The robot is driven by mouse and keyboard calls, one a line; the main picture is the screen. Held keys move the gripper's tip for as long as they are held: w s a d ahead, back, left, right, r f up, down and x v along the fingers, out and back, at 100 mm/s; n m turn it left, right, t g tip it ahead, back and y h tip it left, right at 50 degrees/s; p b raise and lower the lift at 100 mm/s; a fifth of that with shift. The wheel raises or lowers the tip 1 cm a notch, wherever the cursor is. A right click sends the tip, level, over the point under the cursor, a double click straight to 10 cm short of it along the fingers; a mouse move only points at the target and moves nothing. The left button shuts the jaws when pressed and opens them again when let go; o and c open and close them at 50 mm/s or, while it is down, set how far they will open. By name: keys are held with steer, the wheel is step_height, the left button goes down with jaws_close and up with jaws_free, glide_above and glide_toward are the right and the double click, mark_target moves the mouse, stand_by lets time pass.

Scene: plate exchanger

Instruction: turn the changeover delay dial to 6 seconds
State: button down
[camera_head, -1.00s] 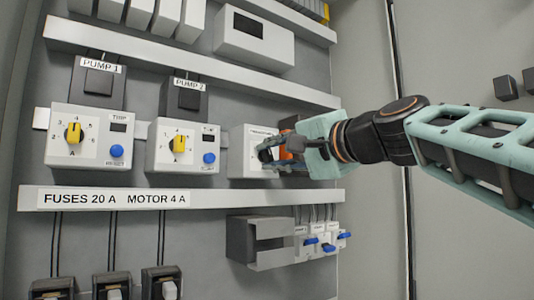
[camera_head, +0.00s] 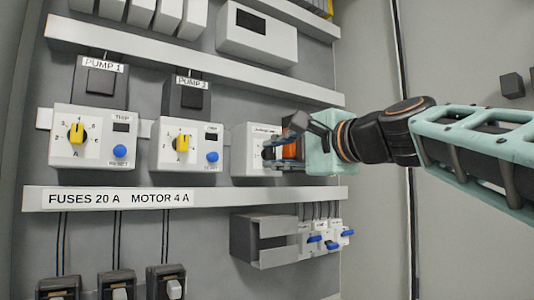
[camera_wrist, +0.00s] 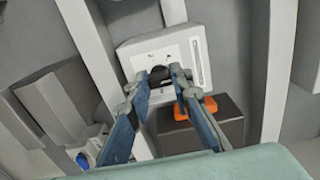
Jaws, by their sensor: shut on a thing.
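The changeover delay unit is a white box (camera_head: 243,160) at the right end of the middle row, partly hidden by my gripper. Its dark dial (camera_wrist: 160,72) shows in the wrist view on the white face, with small marks around it that are too small to read. My gripper (camera_wrist: 157,77) is shut on the dial, one finger on each side. In the head view my gripper (camera_head: 272,153) comes in from the right and hides most of the dial. I cannot tell which value the dial points to.
An orange part (camera_wrist: 196,108) sits on a dark box beside the unit, close to my fingers. Two white units with yellow dials (camera_head: 77,133) (camera_head: 182,142) stand to the left. Blue-handled switches (camera_head: 314,239) are below. A grey rail (camera_head: 190,197) runs under the row.

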steer(key=c, duration=1.7)
jaws_free()
steer(key=v, duration=1.2)
